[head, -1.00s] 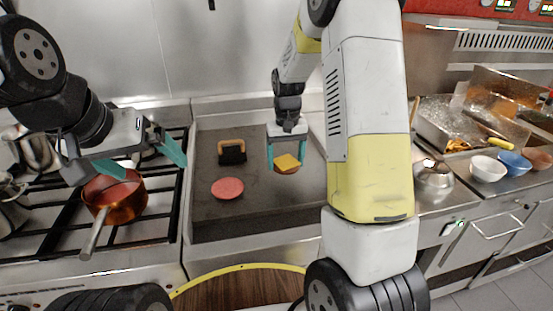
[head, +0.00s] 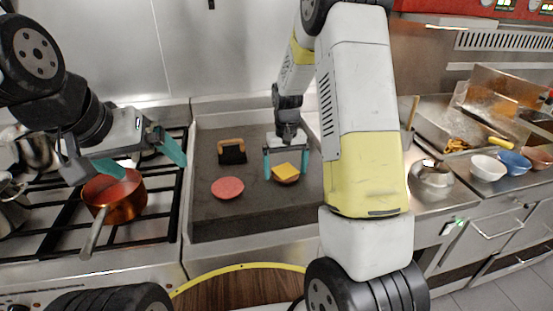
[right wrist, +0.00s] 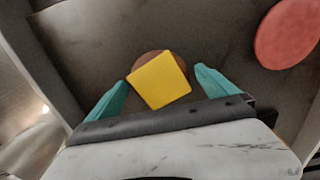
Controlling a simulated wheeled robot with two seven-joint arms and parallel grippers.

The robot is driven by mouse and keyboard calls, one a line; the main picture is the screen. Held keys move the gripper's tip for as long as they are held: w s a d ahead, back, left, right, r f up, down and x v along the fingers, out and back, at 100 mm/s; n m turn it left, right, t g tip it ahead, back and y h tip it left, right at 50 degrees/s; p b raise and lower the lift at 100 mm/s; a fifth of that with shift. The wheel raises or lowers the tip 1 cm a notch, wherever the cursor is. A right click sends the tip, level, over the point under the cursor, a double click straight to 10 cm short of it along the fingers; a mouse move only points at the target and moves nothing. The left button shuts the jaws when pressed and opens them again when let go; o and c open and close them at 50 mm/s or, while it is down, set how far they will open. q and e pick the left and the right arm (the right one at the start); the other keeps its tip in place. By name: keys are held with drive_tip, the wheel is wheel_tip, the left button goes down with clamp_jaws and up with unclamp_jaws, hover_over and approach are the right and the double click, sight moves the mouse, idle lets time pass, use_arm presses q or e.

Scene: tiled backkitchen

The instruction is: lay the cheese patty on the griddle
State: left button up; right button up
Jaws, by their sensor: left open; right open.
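The cheese patty (head: 286,172), a brown patty with a yellow cheese slice on top, lies on the dark griddle (head: 225,212), in its right part. My right gripper (head: 286,172) is open, with one teal finger on each side of the patty. In the right wrist view the cheese patty (right wrist: 160,80) lies just ahead of and between the open fingertips (right wrist: 162,78), with a gap on both sides. My left gripper (head: 148,160) is open and empty above the stove, near the copper pot.
A pink raw patty (head: 228,188) and a black press with a wooden handle (head: 232,151) are on the griddle. A copper pot (head: 114,198) stands on the stove at left. Bowls (head: 488,168) and a metal tray are at right. The griddle's front is clear.

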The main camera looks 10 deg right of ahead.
sight(285, 171)
drive_tip(key=shift+r, duration=0.15)
wheel_tip(285, 171, up, 12)
drive_tip(key=s+r+t+y, duration=0.2)
drive_tip(key=s+r+t, duration=0.1)
drive_tip(key=s+r, duration=0.8)
drive_tip(key=s+a+t, duration=0.2)
drive_tip(key=s+t, duration=0.1)
drive_tip(key=s, duration=1)
drive_tip(key=shift+s+r, duration=0.15)
drive_tip(key=shift+a, duration=0.1)
drive_tip(key=shift+c, duration=0.3)
